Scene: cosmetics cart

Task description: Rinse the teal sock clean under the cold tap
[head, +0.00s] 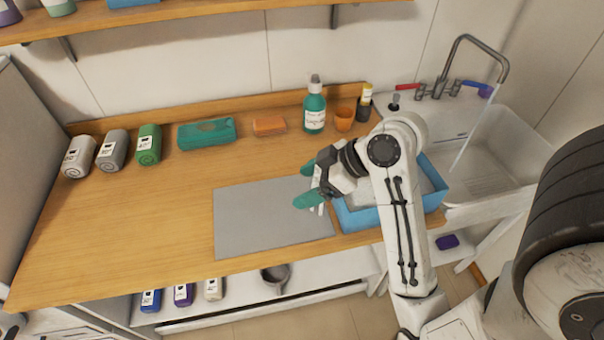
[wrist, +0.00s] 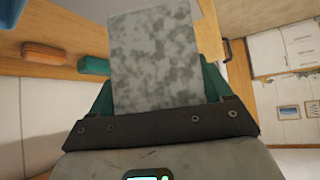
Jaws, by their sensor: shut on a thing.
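My gripper (head: 312,188) is over the right end of the grey mat, just left of the blue basin. Its two teal fingers show on either side of a flat, grey, dark-blotched piece (wrist: 155,55) in the wrist view, and it is shut on this piece. In the head view only a pale sliver of it shows. I cannot make out a teal sock shape. The tap (head: 478,45) stands at the back right with a blue handle (head: 478,86) and a red handle (head: 408,86). A thin pale streak, seemingly running water (head: 464,145), drops from its spout into the white sink (head: 520,190).
The blue basin (head: 352,218) stands between the mat (head: 255,225) and the sink, partly hidden by my arm. A teal bottle (head: 314,112), orange cup (head: 344,119), orange block (head: 268,125) and teal packet (head: 207,133) line the back. The counter's front left is clear.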

